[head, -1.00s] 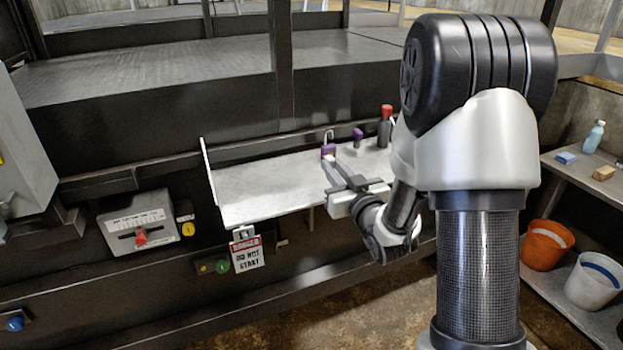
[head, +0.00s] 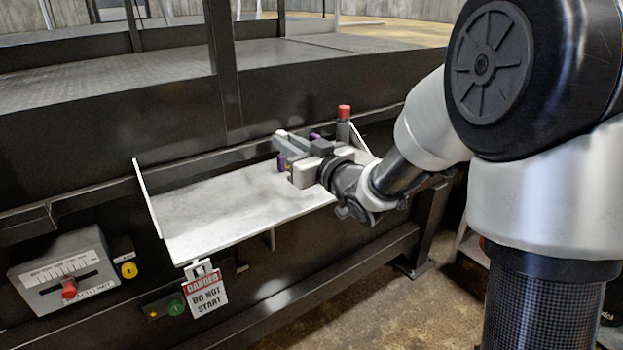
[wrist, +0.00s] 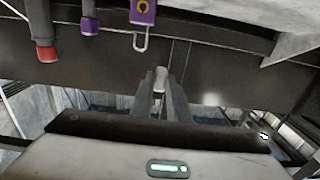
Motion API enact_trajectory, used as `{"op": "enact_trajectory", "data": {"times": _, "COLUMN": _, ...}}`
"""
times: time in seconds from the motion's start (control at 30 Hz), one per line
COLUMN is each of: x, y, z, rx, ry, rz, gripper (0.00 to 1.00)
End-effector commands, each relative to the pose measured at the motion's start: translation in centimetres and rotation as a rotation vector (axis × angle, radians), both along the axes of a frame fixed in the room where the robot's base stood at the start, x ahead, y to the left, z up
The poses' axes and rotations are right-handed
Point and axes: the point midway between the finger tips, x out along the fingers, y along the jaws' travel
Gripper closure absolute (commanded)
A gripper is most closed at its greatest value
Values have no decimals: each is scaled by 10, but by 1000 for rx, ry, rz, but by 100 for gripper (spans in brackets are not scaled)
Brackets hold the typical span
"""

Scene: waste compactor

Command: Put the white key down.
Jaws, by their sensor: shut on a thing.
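My gripper (head: 282,142) is over the back right part of a pale metal shelf (head: 225,205), with its fingers pointing toward the back left. In the wrist view my gripper (wrist: 160,90) is shut on a small pale piece, the white key (wrist: 160,76), held between the fingertips. Most of the key is hidden by the fingers, and I cannot make it out in the head view. The gap between the key and the shelf cannot be told.
A purple padlock (head: 282,162) with its shackle (wrist: 140,42) is near my fingers. Another purple item (head: 315,137) and a dark bottle with a red cap (head: 343,122) stand at the right. A danger tag (head: 205,290) hangs in front. The shelf's left is clear.

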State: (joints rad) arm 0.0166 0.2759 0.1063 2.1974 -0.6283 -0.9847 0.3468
Motion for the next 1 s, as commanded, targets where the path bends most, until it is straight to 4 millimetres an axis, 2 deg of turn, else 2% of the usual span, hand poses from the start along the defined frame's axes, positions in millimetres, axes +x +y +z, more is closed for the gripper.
{"op": "enact_trajectory", "data": {"times": 0.1, "x": -2, "y": 9, "z": -13, "rx": 0, "ry": 4, "rz": 14, "gripper": 100}}
{"op": "enact_trajectory", "data": {"times": 0.3, "x": -2, "y": 9, "z": -51, "rx": 0, "ry": 4, "rz": 14, "gripper": 100}}
{"op": "enact_trajectory", "data": {"times": 0.53, "x": -2, "y": 9, "z": -69, "rx": 0, "ry": 1, "rz": 14, "gripper": 100}}
{"op": "enact_trajectory", "data": {"times": 0.7, "x": -2, "y": 9, "z": -94, "rx": 0, "ry": 4, "rz": 14, "gripper": 100}}
{"op": "enact_trajectory", "data": {"times": 0.8, "x": -2, "y": 8, "z": -101, "rx": 1, "ry": 1, "rz": 13, "gripper": 100}}
{"op": "enact_trajectory", "data": {"times": 1.0, "x": -2, "y": 8, "z": -100, "rx": 1, "ry": -1, "rz": 13, "gripper": 100}}
